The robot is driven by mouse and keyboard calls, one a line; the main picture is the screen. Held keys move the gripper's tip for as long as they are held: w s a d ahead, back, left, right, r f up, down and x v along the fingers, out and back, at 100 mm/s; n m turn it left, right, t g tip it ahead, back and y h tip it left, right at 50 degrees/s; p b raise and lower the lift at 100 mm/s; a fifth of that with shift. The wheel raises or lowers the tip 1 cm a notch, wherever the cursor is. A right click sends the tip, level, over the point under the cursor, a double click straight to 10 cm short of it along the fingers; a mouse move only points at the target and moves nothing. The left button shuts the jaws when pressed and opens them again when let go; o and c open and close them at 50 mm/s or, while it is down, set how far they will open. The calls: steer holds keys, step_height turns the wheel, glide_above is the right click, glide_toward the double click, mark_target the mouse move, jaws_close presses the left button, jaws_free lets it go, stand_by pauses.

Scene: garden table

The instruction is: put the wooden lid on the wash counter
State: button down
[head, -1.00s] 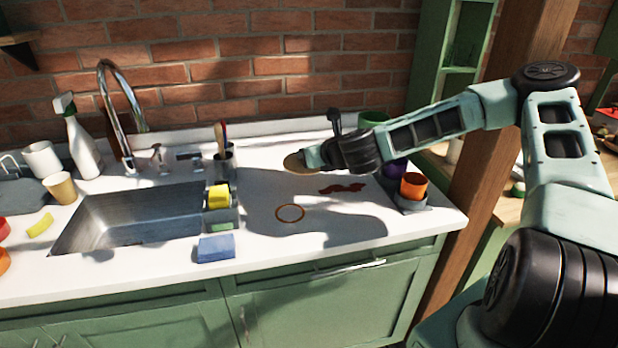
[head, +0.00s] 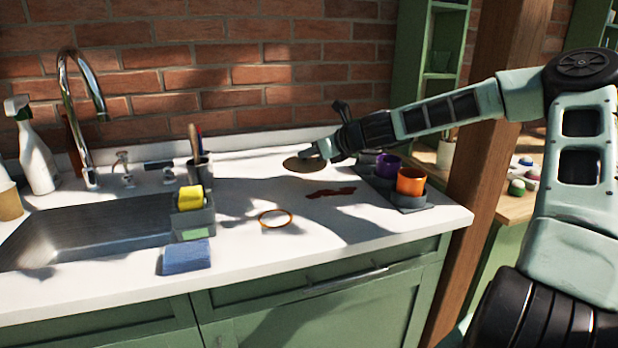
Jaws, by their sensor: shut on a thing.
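The wooden lid (head: 301,165) is a flat, round, tan disc over the back middle of the white wash counter (head: 250,252). My gripper (head: 322,152) is shut on the lid's right side, coming in from the right. The lid looks level and very near the counter top. I cannot tell whether it touches the surface. My gripper's fingertips are small and partly hidden by the wrist.
An orange ring (head: 275,219) and a dark red stain (head: 330,192) lie on the counter in front. A purple cup (head: 388,166) and an orange cup (head: 411,182) stand at right. The sink (head: 90,232), sponge caddy (head: 192,212) and blue cloth (head: 186,257) are left.

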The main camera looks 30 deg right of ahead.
mark_target(311, 169)
steer(key=shift+f+b, duration=0.35)
steer(key=shift+f, duration=2.35)
steer(key=c, duration=1.2)
jaws_free()
steer(key=shift+f, duration=0.1)
steer(key=shift+c, duration=0.2)
steer(key=shift+r, duration=0.2)
steer(key=p+v, duration=0.1)
steer(key=v, duration=1.1)
steer(key=shift+f, duration=0.1)
